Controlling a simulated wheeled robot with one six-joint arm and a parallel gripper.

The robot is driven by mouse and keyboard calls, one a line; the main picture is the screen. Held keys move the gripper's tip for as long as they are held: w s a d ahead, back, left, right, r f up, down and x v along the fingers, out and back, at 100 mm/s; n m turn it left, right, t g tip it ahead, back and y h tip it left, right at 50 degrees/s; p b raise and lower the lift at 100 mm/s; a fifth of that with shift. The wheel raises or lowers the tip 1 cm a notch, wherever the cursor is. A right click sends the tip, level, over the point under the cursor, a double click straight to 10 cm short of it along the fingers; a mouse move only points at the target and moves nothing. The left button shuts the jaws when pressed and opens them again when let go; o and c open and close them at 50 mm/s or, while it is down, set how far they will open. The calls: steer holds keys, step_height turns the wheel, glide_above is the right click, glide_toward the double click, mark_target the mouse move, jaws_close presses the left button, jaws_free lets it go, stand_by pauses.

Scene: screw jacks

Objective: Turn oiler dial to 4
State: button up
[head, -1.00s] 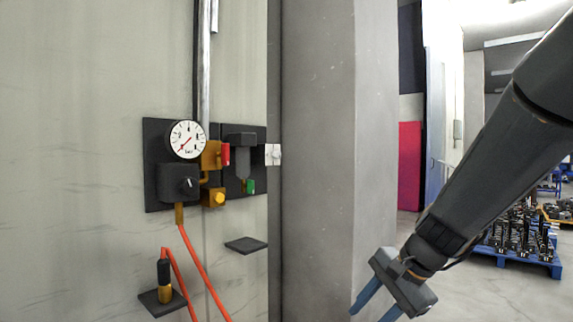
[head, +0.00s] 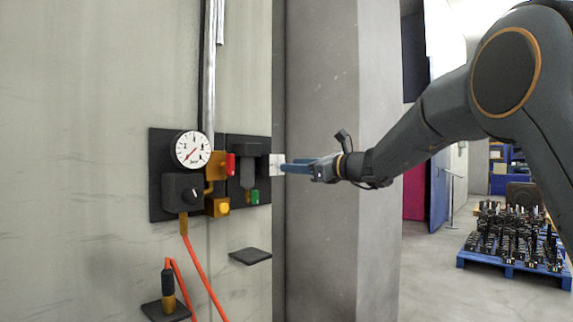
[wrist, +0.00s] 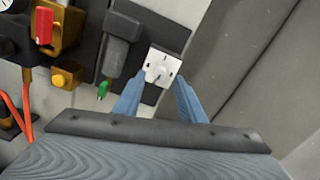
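The white square dial plate (head: 277,165), which I take to be the oiler dial, sits at the right edge of the black wall panel. In the wrist view the white dial (wrist: 162,66) shows dark marks around a small central knob; its numbers are too small to read. My gripper (head: 284,166) points left at the dial, its blue fingers level with it. In the wrist view the fingers (wrist: 158,84) are apart, one at each side of the dial's lower part, with nothing held between them. I cannot tell whether they touch it.
Left of the dial are a dark cylinder unit (head: 247,168) with a green knob (head: 255,197), a red lever (head: 230,163), a yellow button (head: 223,208) and a pressure gauge (head: 192,149). A grey column (head: 325,240) stands close on the right. A small shelf (head: 250,256) juts out below.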

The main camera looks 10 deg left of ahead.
steer(key=shift+p+x, duration=0.4)
steer(key=shift+x, duration=1.55)
jaws_close()
